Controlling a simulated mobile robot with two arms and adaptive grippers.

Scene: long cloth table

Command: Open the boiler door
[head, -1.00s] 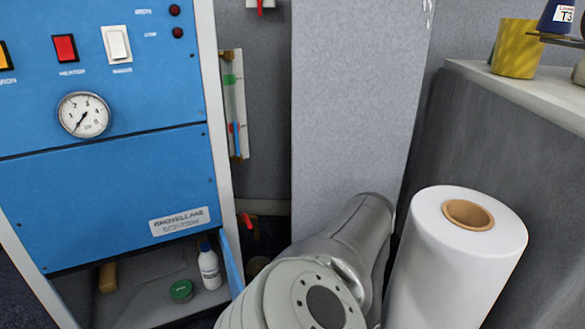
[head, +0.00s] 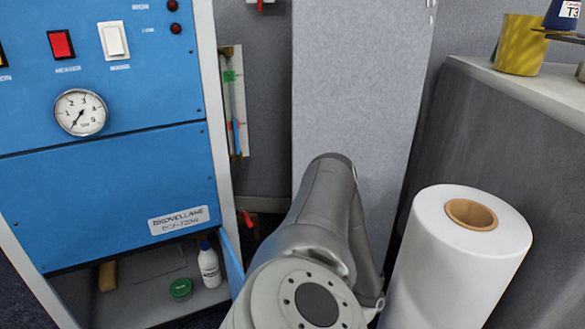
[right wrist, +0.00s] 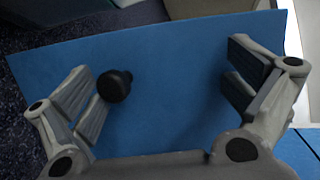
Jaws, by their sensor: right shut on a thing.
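The boiler is a blue cabinet (head: 100,190) in the left half of the head view. Its lower compartment stands open, and a narrow slanted blue strip (head: 231,262), likely the boiler door, shows at its right side. In the right wrist view the blue door panel (right wrist: 180,75) fills the middle, with a round black knob (right wrist: 115,87). My right gripper (right wrist: 168,92) has its fingers spread across the panel, the knob close to the left finger; it is shut on the door, though the exact contact is unclear. My left gripper is out of view.
A white bottle (head: 209,265) and a green tin (head: 181,289) stand in the open compartment. A grey column (head: 355,90) stands behind my right arm. A large white roll (head: 450,260) stands close on the right, beside a grey counter (head: 500,130).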

